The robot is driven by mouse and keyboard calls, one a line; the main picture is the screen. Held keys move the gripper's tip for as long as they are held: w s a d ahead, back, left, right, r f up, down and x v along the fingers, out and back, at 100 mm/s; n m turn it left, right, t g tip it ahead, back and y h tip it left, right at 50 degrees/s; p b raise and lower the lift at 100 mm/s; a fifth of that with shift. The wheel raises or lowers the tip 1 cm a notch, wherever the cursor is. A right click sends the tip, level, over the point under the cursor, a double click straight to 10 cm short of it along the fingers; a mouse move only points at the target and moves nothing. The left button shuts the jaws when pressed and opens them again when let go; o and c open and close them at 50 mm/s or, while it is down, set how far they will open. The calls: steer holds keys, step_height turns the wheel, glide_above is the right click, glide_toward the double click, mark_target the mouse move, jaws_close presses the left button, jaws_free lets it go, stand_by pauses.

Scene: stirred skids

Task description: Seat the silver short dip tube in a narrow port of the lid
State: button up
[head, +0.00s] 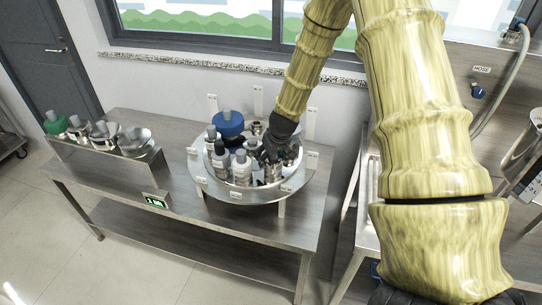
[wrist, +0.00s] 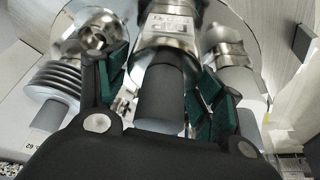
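The lid (head: 245,194) looks to be the round steel plate on short legs on the table, with small label tags around it and many fittings standing on it. My gripper (head: 270,152) is low among these fittings, at the lid's right side. In the wrist view my gripper (wrist: 160,85) has its green-padded fingers on either side of a dark grey cylinder (wrist: 160,98) with a labelled silver collar (wrist: 166,27). Whether the pads touch it is unclear. I cannot tell which piece is the silver short dip tube. The narrow ports are hidden or too small to make out.
A large blue-capped fitting (head: 229,124) and several grey-topped bottles crowd the lid. A steel rack (head: 100,160) at the table's left holds a green-capped piece (head: 55,124) and several silver ones. A ribbed grey fitting (wrist: 55,80) stands close left of my fingers.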

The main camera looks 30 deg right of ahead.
steer(key=shift+o, duration=0.8)
steer(key=v, duration=1.2)
